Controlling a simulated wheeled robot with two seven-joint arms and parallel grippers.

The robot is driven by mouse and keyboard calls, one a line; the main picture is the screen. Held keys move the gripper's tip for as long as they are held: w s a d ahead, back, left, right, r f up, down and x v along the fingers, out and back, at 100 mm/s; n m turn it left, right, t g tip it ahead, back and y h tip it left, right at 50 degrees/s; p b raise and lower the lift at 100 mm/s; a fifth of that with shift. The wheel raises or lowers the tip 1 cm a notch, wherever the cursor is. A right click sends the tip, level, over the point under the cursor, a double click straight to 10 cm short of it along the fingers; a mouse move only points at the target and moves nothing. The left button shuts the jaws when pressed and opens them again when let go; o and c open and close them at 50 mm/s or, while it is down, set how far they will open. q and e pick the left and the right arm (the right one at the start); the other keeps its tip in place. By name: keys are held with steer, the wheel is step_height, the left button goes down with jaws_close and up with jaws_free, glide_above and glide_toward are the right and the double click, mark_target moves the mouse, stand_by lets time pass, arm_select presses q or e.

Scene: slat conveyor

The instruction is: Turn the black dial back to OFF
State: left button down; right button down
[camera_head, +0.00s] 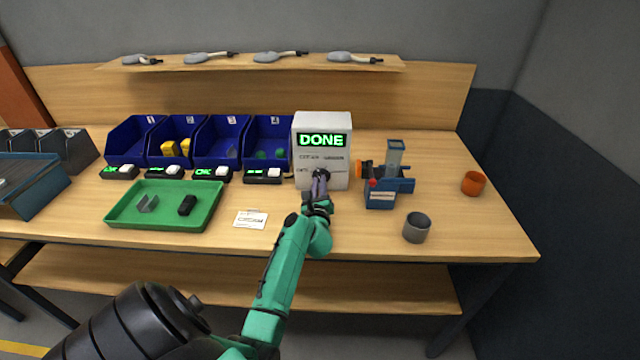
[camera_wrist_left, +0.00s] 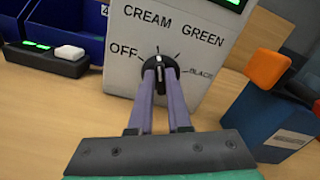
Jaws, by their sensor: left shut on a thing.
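The black dial (camera_wrist_left: 160,64) sits low on the front of a white box (camera_head: 311,124) whose green display reads DONE. In the left wrist view, labels OFF, CREAM, GREEN and BLACK stand around the dial. Its white mark points about straight up, near the tick under CREAM, to the right of OFF. My left gripper (camera_head: 319,187) reaches the box from the front. In the left wrist view its two purple fingers (camera_wrist_left: 161,85) are shut on the dial, one on each side, and hide its lower part. My right gripper is not in view.
Blue bins (camera_head: 222,141) with small displays in front stand left of the box. A green tray (camera_head: 118,217) holds a grey piece and a black piece. A blue device (camera_head: 380,199), grey cup (camera_head: 417,228) and orange cup (camera_head: 473,183) stand right. A white card (camera_head: 250,219) lies in front.

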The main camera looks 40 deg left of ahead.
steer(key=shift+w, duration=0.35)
arm_select(q)
steer(key=shift+n, duration=0.3)
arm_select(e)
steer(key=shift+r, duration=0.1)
arm_select(q)
steer(key=shift+f+n, duration=0.1)
steer(key=shift+n, duration=0.4)
steer(key=n, duration=0.3)
steer(key=shift+s+n+p, duration=0.1)
steer(key=shift+n+p, duration=0.25)
steer(key=shift+n, duration=0.05)
steer(key=shift+a+f+n, duration=0.1)
steer(key=shift+f+n, duration=0.05)
steer(key=shift+n, duration=1.55)
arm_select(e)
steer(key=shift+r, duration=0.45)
arm_select(q)
steer(key=c, duration=0.9)
jaws_free()
steer(key=shift+o, duration=0.2)
steer(key=shift+w+f, duration=0.1)
steer(key=shift+w, duration=0.15)
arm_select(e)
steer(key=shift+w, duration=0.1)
arm_select(q)
steer(key=shift+s, duration=0.1)
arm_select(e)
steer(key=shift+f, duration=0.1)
